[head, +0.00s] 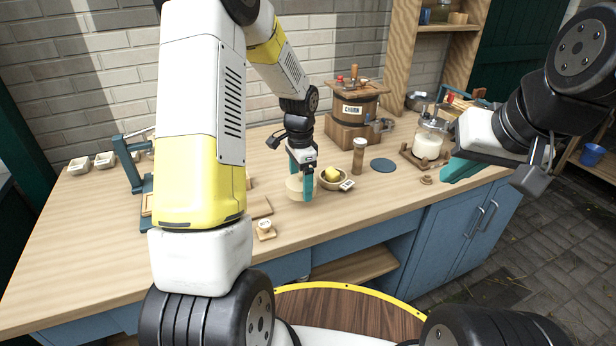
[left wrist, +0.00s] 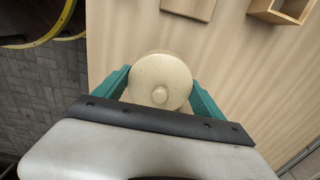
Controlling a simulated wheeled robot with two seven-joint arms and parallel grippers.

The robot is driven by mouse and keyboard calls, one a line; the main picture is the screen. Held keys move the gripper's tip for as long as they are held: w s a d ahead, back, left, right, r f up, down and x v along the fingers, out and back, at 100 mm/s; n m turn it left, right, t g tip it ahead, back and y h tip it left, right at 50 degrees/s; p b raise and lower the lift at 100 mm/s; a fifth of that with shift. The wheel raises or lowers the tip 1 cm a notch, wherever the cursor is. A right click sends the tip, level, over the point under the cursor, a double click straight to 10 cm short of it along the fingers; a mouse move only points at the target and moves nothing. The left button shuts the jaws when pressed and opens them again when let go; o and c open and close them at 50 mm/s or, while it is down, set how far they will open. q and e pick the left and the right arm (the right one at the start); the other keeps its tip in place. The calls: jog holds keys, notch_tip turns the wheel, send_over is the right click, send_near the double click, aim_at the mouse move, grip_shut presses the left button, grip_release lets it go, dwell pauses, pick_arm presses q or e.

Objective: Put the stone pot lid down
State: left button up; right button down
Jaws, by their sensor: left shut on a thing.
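The stone pot lid (left wrist: 155,70) is a round cream disc with a small knob, held between the teal fingers of my left gripper (left wrist: 160,92) in the left wrist view. In the head view the lid (head: 294,188) shows as a pale disc at my left gripper (head: 302,182), over the worktop left of the small bowl. The gap between lid and worktop cannot be judged. My right gripper (head: 462,168) is at the right, by the worktop's right end; one teal finger shows clearly, and its opening cannot be made out. No stone pot is clearly visible.
A wooden bowl (head: 335,184) with a yellow lump stands close right of my left gripper. A tall jar (head: 359,157), a dark round mat (head: 383,165), a churn (head: 352,108) and a glass jar (head: 428,142) stand beyond. A small labelled block (head: 264,229) lies nearer. The front worktop has free room.

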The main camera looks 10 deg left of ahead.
aim_at(298, 190)
pick_arm(q)
jog(key=shift+w+a, duration=0.25)
jog(key=shift+a, duration=0.05)
jog(key=shift+w+a+f, duration=0.1)
jog(key=shift+f, duration=0.85)
jog(key=shift+w+a+f, duration=0.1)
jog(key=shift+f, duration=0.8)
jog(key=o, duration=1.3)
jog(key=shift+f, duration=0.1)
jog(key=shift+o, duration=0.2)
